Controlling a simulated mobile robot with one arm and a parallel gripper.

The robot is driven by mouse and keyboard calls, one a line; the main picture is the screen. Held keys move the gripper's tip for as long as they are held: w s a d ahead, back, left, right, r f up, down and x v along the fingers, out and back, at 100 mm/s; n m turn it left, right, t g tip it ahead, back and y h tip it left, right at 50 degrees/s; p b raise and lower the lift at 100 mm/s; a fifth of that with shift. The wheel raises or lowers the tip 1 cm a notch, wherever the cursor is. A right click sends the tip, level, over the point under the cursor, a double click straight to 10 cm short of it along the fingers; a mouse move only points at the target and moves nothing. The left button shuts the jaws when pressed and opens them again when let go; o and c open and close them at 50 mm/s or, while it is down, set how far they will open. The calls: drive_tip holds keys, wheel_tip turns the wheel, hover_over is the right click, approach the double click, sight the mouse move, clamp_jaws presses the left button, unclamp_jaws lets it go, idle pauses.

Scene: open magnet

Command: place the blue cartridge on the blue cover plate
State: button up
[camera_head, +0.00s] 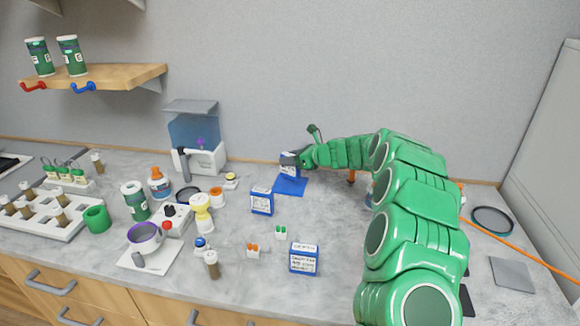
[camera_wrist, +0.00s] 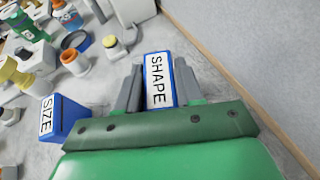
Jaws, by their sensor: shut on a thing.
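My gripper (camera_wrist: 155,82) is shut on a blue cartridge with a white label reading SHAPE (camera_wrist: 159,78), one finger on each side of it. In the head view the held cartridge (camera_head: 288,171) is upright at the back edge of the flat blue cover plate (camera_head: 293,188). I cannot tell whether it touches the plate or hangs just above it. The front part of the plate is bare in the head view. In the wrist view I cannot make out the plate.
A similar blue and white box (camera_head: 262,202) stands just left and in front of the plate; its SIZE label (camera_wrist: 47,115) shows in the wrist view. Another box (camera_head: 304,259) stands nearer the front. A blue-tanked machine (camera_head: 194,135) stands behind left. The wall is close behind.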

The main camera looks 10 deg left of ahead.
drive_tip(key=shift+w+f, duration=0.1)
drive_tip(key=shift+f, duration=1.5)
drive_tip(key=shift+f, duration=0.15)
drive_tip(key=o, duration=1.1)
drive_tip(key=shift+r, duration=0.2)
drive_tip(key=v, duration=1.2)
